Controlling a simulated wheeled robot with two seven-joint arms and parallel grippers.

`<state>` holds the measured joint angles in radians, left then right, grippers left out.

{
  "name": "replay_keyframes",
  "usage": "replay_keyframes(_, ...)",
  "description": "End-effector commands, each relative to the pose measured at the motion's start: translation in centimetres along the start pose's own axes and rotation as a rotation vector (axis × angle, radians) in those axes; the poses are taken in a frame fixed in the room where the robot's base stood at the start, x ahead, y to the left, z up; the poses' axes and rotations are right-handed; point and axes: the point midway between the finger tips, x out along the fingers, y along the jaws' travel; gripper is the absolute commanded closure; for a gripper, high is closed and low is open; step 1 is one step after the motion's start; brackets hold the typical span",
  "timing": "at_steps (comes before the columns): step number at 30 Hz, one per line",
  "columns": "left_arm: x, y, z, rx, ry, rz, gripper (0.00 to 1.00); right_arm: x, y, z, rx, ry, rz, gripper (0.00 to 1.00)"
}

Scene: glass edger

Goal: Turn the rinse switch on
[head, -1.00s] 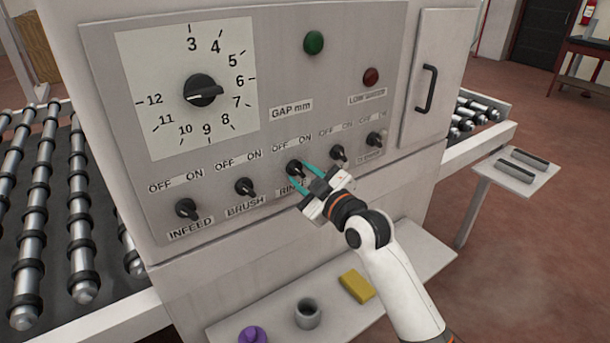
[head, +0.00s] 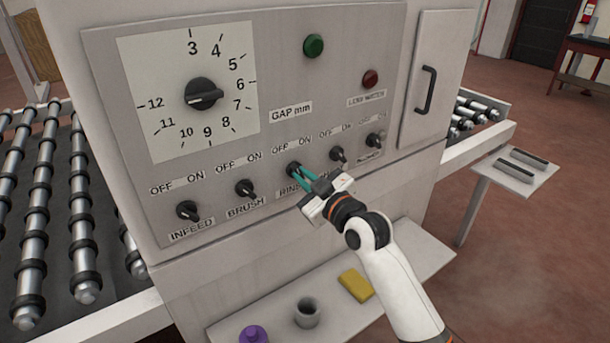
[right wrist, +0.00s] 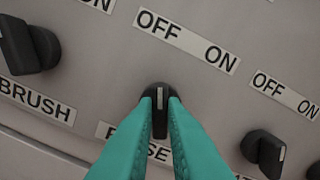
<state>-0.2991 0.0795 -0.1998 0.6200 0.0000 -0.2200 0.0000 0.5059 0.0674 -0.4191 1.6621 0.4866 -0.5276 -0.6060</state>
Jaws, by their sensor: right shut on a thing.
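The rinse switch (head: 293,169) is a small black knob on the grey panel, third from the left in the lower row. Its OFF/ON label (head: 291,144) sits above it, and its RINSE label is partly covered by my gripper. My right gripper (head: 302,173) is shut on the knob, with a teal finger on each side. In the right wrist view, the knob (right wrist: 160,95) stands between the fingertips, and its white mark points up, between OFF and ON and a little nearer OFF. My left gripper is not in view.
The brush switch (head: 245,188) and infeed switch (head: 187,210) are to the left. Two more switches (head: 338,154) (head: 375,140) are close on the right. A shelf (head: 385,277) below holds a yellow block (head: 356,285), a grey cup (head: 308,313) and a purple item (head: 253,334).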

Motion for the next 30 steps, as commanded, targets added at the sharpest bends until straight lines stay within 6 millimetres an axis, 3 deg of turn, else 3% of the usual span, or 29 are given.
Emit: replay_keyframes(30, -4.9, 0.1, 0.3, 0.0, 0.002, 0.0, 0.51, 0.0, -0.2, 0.0, 0.9, 0.002, 0.0, 1.0)
